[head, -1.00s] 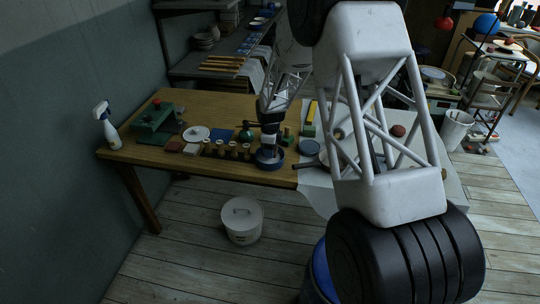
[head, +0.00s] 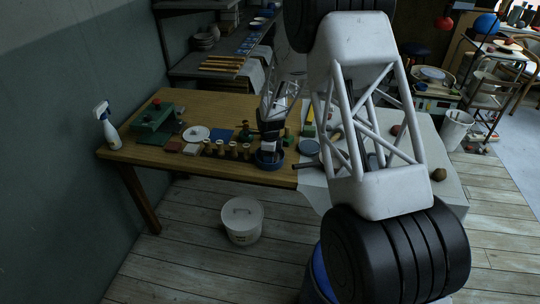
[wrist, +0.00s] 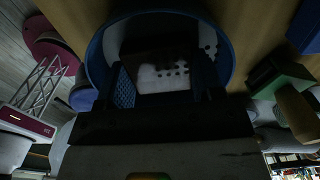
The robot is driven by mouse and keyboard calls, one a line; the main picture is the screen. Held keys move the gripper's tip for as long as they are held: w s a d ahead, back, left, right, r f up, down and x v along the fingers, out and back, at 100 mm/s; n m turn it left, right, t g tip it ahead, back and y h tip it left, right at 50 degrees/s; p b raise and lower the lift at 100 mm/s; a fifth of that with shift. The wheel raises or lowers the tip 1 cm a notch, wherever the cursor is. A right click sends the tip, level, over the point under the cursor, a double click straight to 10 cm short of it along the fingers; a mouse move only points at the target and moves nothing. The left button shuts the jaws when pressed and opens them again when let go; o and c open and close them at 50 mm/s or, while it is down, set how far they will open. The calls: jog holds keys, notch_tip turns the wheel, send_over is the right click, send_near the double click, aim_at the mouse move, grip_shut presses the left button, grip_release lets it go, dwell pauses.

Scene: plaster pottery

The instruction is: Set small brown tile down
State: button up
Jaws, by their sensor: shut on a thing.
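My gripper (wrist: 163,76) is shut on the small brown tile (wrist: 150,48), a dark brown piece that shows between its fingers in the wrist view. Fingers and tile are over or inside a round blue-rimmed bowl (wrist: 227,55) with a pale, dotted inside. I cannot tell whether the tile touches the bowl's bottom. In the head view the blue bowl (head: 269,164) stands at the table's front edge, with my gripper (head: 268,156) pointing down into it. The tile is hidden there.
Several small brown pots (head: 233,150) stand left of the bowl on the wooden table (head: 200,112). Reddish (head: 174,145) and pinkish (head: 191,149) flat pieces lie farther left. A green block (head: 288,137) and a grey-blue round dish (head: 309,147) are close on the right.

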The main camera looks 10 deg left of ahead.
jog(key=shift+f, duration=0.15)
jog(key=o, duration=0.7)
jog(key=shift+r, duration=0.2)
notch_tip(320, 180, up, 12)
dwell(0.6)
dwell(0.7)
